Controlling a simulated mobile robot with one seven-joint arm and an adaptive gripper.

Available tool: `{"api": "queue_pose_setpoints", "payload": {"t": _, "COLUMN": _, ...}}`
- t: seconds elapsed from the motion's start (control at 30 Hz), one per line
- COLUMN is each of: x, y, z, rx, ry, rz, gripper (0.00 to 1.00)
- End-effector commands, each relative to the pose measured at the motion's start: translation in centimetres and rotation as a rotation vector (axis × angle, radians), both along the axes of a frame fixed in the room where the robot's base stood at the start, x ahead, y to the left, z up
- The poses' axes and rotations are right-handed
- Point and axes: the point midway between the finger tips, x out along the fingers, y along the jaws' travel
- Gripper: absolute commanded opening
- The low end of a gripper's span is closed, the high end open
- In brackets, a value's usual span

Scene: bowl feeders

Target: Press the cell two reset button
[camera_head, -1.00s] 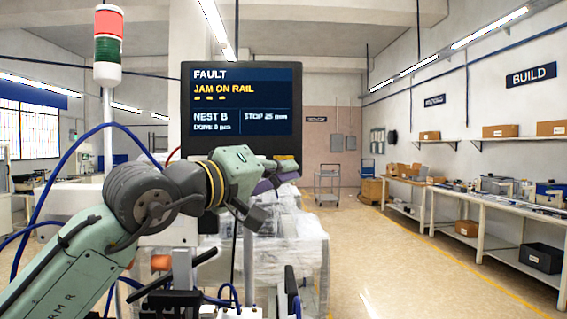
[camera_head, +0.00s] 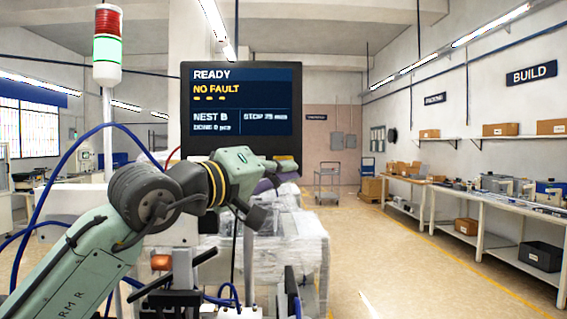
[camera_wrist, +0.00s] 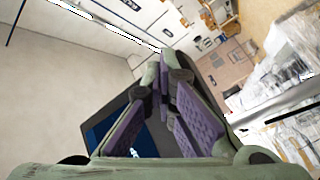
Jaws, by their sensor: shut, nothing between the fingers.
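The monitor (camera_head: 240,140) stands behind my arm and reads READY, NO FAULT, NEST B. Its dark panel also shows beside my fingers in the wrist view (camera_wrist: 103,132). My gripper (camera_head: 290,172) is at the monitor's lower right edge, partly hidden by my own wrist. In the wrist view my gripper (camera_wrist: 166,82) has its purple-padded fingers brought together with nothing between them. I cannot make out the cell two reset button in either view, nor whether the fingertips touch anything.
A stack light (camera_head: 107,62) on a pole at the left glows green, its red section dark. Wrapped goods (camera_head: 290,245) stand below the monitor. A trolley (camera_head: 328,183) is farther back. A workbench (camera_head: 470,203) with boxes lines the right wall. The floor (camera_head: 400,270) between is clear.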

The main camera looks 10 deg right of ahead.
Motion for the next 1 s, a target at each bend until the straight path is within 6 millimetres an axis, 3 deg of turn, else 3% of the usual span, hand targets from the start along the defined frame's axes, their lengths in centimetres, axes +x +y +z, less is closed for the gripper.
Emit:
{"api": "queue_pose_setpoints", "payload": {"t": 0.37, "x": 0.0, "y": 0.1, "z": 0.0, "rx": -0.001, "ry": 0.0, "rz": 0.001, "gripper": 0.0}}
{"api": "queue_pose_setpoints", "payload": {"t": 0.7, "x": -1.6, "y": 0.4, "z": -0.1, "rx": -0.001, "ry": -0.001, "rz": 0.0, "gripper": 0.0}}
{"api": "queue_pose_setpoints", "payload": {"t": 1.0, "x": -1.8, "y": 0.4, "z": 0.0, "rx": -0.001, "ry": 0.001, "rz": 0.001, "gripper": 0.0}}
